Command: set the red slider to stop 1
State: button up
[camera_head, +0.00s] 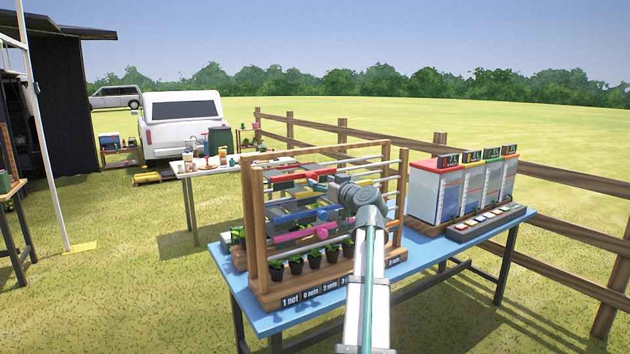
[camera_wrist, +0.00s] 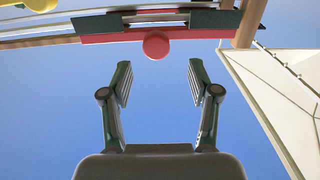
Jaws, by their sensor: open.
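In the wrist view the red slider is a flat red bar (camera_wrist: 120,37) with a round red knob (camera_wrist: 155,45). My gripper (camera_wrist: 159,78) is open and empty. Its two fingers point toward the knob, which sits a little beyond the fingertips and about midway between them, not touching. In the head view a wooden rack (camera_head: 250,215) carries coloured sliders on rails, with a red piece (camera_head: 288,185) on its upper left. My arm covers part of the rack there, and the fingertips are hard to make out. Which stop the red slider is at cannot be told.
A yellow knob (camera_wrist: 40,4) is at the wrist view's upper left. Potted plants (camera_head: 314,258) and a label strip (camera_head: 310,294) line the rack's base on the blue table (camera_head: 262,322). White cabinets with displays (camera_head: 462,190) and a button panel (camera_head: 486,223) stand to the right.

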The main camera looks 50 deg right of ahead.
jog(key=v, duration=0.5)
dwell(0.4)
